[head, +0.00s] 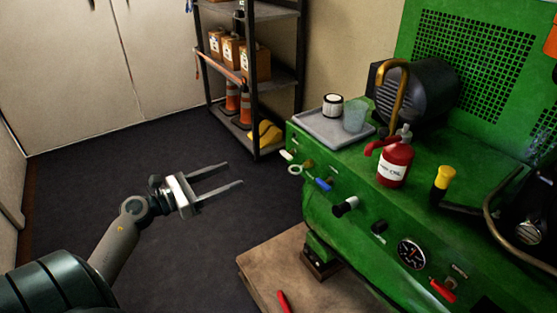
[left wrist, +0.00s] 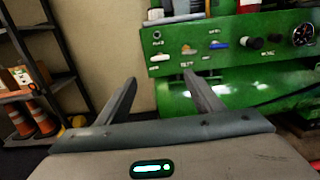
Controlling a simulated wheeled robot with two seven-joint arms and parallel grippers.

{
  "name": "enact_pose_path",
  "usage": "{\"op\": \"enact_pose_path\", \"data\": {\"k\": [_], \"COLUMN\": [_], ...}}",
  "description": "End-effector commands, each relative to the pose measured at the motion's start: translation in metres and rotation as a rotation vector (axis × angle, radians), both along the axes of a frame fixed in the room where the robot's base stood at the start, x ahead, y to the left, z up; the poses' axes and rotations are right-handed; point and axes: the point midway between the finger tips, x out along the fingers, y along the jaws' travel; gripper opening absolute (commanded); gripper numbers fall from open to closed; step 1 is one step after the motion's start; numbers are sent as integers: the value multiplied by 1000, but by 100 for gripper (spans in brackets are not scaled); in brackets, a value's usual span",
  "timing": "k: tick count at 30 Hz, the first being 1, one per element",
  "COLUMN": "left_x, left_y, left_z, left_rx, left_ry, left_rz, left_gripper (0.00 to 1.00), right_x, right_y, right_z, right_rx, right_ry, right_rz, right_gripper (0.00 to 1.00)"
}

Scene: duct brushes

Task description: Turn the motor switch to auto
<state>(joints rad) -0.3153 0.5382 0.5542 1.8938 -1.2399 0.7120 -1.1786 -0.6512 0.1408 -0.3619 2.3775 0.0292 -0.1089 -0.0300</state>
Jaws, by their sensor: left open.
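The green machine's front panel (head: 330,190) carries several controls. A black knob with a pale end (head: 345,206) sticks out of it and also shows in the left wrist view (left wrist: 252,42). The labels are too small to read surely, so I cannot tell which is the motor switch. My left gripper (head: 234,173) is open and empty, in the air left of the panel. Its fingers (left wrist: 160,95) point toward the machine in the left wrist view, apart from every control. My right gripper is out of view.
A shelf (head: 252,75) stands behind. The floor around my gripper is clear.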

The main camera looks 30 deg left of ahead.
Motion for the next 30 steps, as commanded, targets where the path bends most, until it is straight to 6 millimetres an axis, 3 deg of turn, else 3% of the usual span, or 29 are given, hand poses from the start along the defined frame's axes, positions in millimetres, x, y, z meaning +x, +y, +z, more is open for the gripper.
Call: {"op": "enact_pose_path", "data": {"k": [8,14,30], "left_x": [4,19,102], "left_y": [-2,-8,-42], "left_z": [0,1,1], "left_rx": [-3,-6,-6], "left_ry": [0,-1,-2], "left_rz": [0,0,1], "left_gripper": [61,61,61], "right_x": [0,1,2], "right_y": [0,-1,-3], "right_z": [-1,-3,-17], "right_rx": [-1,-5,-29], "right_ry": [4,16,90], "right_rz": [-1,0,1], "right_gripper": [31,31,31]}}
